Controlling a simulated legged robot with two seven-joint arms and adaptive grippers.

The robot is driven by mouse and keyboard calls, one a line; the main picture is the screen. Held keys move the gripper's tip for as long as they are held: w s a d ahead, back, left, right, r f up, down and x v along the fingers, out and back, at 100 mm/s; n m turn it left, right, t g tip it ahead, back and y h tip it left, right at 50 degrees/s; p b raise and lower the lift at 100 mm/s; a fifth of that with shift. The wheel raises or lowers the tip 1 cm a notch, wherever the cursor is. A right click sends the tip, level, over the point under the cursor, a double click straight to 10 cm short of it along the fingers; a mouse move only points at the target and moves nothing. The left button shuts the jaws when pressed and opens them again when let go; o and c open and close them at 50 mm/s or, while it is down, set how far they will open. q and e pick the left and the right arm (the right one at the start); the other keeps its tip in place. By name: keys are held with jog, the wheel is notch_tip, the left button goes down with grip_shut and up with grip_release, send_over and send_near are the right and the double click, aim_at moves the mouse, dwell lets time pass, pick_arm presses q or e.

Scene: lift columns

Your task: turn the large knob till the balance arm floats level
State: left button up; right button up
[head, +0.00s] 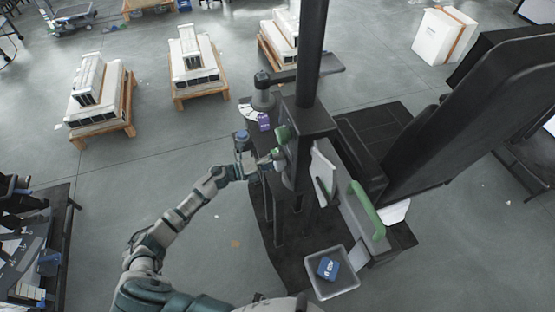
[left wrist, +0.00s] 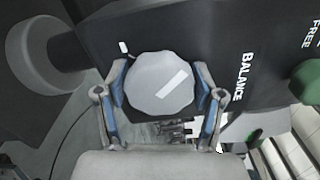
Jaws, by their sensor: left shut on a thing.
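The large grey knob (left wrist: 160,83) has a scalloped rim and a slanted white mark on its face. It sits on a black panel (left wrist: 215,38) beside the white word BALANCE. My left gripper (head: 276,158) is shut on the knob, with one blue-lined finger on each side of it in the left wrist view. In the head view the gripper mostly hides the knob. A dark arm (head: 318,71) reaches sideways near the column's top; I cannot tell whether this is the balance arm or whether it is level. My right gripper is not in view.
A green knob (head: 282,133) is close beside my left gripper, near the word FREE. A dark column (head: 311,55) rises behind. A green handle (head: 366,210) is at the right. A grey bin (head: 345,288) holds a blue item (head: 328,268). Floor to the left is open.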

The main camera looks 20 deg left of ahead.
pick_arm(q)
jog(key=shift+w+a+r, duration=0.1)
jog(key=shift+w+a, duration=0.05)
jog(key=o, duration=0.9)
jog(key=shift+o, duration=1.2)
jog(key=shift+w+f, duration=0.15)
jog(key=shift+f, duration=0.05)
jog(key=shift+s+a, duration=0.4)
jog(key=v, duration=1.1)
jog(key=shift+w, duration=0.1)
